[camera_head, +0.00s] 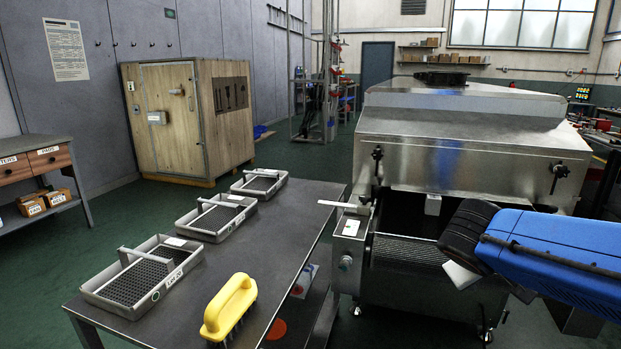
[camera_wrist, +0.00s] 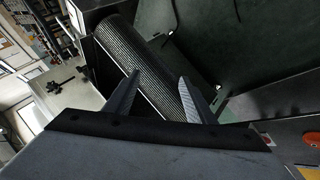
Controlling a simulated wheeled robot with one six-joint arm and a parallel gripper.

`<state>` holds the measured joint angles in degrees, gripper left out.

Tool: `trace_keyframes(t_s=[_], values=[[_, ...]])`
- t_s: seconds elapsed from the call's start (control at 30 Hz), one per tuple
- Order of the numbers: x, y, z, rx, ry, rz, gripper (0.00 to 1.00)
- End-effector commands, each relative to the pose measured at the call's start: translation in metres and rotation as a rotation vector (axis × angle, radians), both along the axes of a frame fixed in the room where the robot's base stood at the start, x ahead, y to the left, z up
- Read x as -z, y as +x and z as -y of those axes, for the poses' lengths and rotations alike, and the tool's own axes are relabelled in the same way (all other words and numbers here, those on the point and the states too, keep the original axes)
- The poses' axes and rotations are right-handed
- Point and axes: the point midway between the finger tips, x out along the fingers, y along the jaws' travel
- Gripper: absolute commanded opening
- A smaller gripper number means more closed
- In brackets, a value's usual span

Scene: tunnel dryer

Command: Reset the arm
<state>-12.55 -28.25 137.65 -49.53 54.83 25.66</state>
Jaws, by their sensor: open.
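My gripper (camera_wrist: 155,98) is open and empty in the wrist view, its two dark fingers spread apart. The dryer's dark mesh conveyor belt (camera_wrist: 143,62) lies beyond the fingers. In the head view my blue arm reaches in from the right, in front of the steel tunnel dryer (camera_head: 455,160). The fingertips are hard to make out there. The arm's end is near the right side of the dryer's mouth, above the conveyor (camera_head: 405,250). I cannot tell the exact gap.
A metal table (camera_head: 290,225) stands left of the dryer. It holds a yellow-handled brush (camera_head: 229,305) and three handled mesh trays (camera_head: 88,290), (camera_head: 183,225), (camera_head: 238,184). A wooden crate (camera_head: 230,118) and a drawer bench (camera_head: 55,150) stand at left. Green floor is clear between them.

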Motion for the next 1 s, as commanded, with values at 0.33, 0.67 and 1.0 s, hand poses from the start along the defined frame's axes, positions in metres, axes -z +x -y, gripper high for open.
trace_keyframes(t_s=[0.33,0.67,1.0], values=[[0.056,-0.106,-0.036,0.066,0.418,-0.1,0.5],[0.07,-0.141,-0.078,0.045,0.646,-0.096,0.5],[0.07,-0.142,-0.08,0.042,0.656,-0.095,0.5]])
